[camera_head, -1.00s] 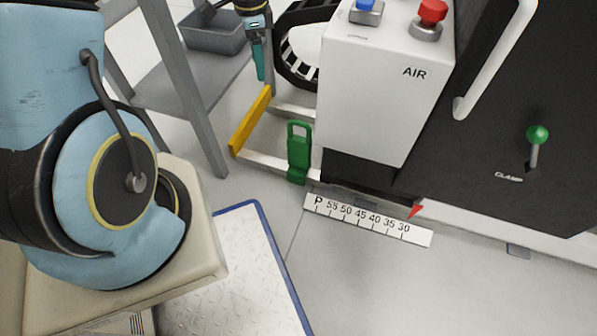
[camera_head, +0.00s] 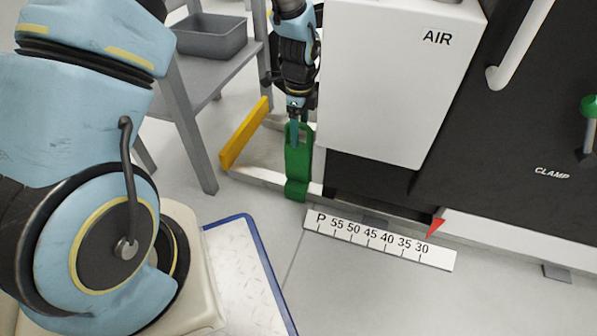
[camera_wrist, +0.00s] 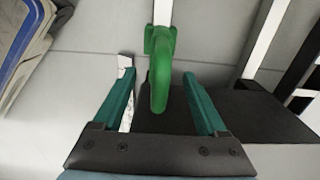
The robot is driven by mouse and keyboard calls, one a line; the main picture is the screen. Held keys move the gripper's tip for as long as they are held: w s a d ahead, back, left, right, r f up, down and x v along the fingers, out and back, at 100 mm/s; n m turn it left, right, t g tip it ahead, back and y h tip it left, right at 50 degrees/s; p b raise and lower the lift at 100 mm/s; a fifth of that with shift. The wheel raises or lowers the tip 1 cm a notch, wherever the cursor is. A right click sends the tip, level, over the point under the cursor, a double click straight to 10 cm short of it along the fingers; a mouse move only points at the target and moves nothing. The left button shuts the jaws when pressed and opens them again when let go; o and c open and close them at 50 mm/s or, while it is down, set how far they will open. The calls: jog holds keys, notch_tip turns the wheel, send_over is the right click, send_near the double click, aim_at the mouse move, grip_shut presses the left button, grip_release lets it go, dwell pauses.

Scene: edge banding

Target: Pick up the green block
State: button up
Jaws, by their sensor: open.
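The green block (camera_head: 298,165) is an upright green piece with a loop-shaped top, standing at the machine's lower edge in the head view. In the wrist view the green block (camera_wrist: 160,70) lies between my two fingers, with a gap on each side. My gripper (camera_head: 299,128) is at the top of the block in the head view, pointing down. Its teal fingers are open in the wrist view (camera_wrist: 158,92), on either side of the block's handle. The top of the block is partly hidden by the fingers in the head view.
The white AIR box (camera_head: 395,90) stands close to the right of my gripper. A yellow bar (camera_head: 245,133) and a grey shelf with a bin (camera_head: 210,37) are to the left. A white scale strip (camera_head: 380,239) lies below right.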

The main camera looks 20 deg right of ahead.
aim_at(299, 161)
notch_tip(299, 161, down, 6)
jog(key=b, duration=0.3)
jog(key=shift+r+b, duration=0.15)
jog(key=shift+b, duration=0.2)
jog(key=shift+r, duration=0.1)
grip_shut()
dwell(1.0)
